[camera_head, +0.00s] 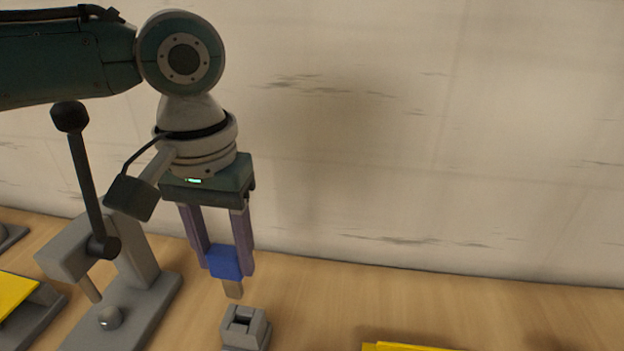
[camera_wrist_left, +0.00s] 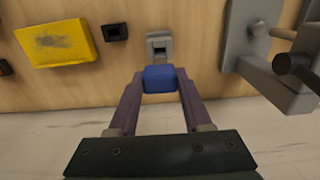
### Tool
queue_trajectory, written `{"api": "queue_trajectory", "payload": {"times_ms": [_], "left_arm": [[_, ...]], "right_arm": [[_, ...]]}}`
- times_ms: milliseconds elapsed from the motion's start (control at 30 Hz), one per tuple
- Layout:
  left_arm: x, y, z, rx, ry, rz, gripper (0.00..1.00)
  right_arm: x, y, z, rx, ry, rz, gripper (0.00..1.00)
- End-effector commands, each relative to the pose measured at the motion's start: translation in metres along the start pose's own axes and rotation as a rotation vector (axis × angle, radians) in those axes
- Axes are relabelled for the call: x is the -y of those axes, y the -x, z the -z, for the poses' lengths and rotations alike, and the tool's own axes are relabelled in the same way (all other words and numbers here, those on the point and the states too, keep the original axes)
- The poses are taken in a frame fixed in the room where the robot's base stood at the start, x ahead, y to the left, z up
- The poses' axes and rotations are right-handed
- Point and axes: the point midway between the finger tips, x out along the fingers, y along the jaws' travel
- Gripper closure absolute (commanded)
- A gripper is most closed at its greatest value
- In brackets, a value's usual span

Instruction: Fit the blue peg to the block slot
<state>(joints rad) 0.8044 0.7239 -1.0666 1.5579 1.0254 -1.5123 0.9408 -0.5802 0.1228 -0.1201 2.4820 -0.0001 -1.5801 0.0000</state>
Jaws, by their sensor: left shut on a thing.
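The blue peg (camera_head: 224,262) has a blue block-shaped top and a narrower grey-brown lower end pointing down. My left gripper (camera_head: 226,270) is shut on its blue top, one purple finger on each side. The grey block with a square slot (camera_head: 246,328) stands on the table just below and slightly right of the peg's tip in the head view. The peg's tip is apart from the block, above it. In the left wrist view the peg's blue top (camera_wrist_left: 159,78) sits between the fingertips, with the slotted block (camera_wrist_left: 159,45) just beyond it. My right gripper is not in view.
A grey lever press (camera_head: 125,285) with a black handle stands left of the peg. Yellow pieces (camera_head: 15,292) lie at the left edge and at the bottom (camera_head: 405,347). A small dark socket (camera_wrist_left: 115,32) sits near the block. A pale wall (camera_head: 450,150) rises behind the table.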

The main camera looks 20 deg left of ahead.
Motion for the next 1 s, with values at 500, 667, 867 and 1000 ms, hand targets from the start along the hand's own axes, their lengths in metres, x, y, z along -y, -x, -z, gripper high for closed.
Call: {"api": "queue_trajectory", "payload": {"times_ms": [500, 667, 867, 1000], "left_arm": [[0.000, -0.041, 0.001, -0.002, 0.000, -0.001, 1.00], [0.000, -0.042, 0.001, -0.002, 0.000, -0.001, 1.00], [0.000, -0.042, 0.001, -0.002, 0.000, -0.001, 1.00], [0.000, -0.042, 0.001, -0.002, 0.000, 0.000, 1.00]], "right_arm": [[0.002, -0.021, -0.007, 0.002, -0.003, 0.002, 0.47], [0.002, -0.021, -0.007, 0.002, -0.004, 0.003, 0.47], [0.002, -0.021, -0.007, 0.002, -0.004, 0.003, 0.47], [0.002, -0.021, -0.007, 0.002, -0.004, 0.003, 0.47]]}}
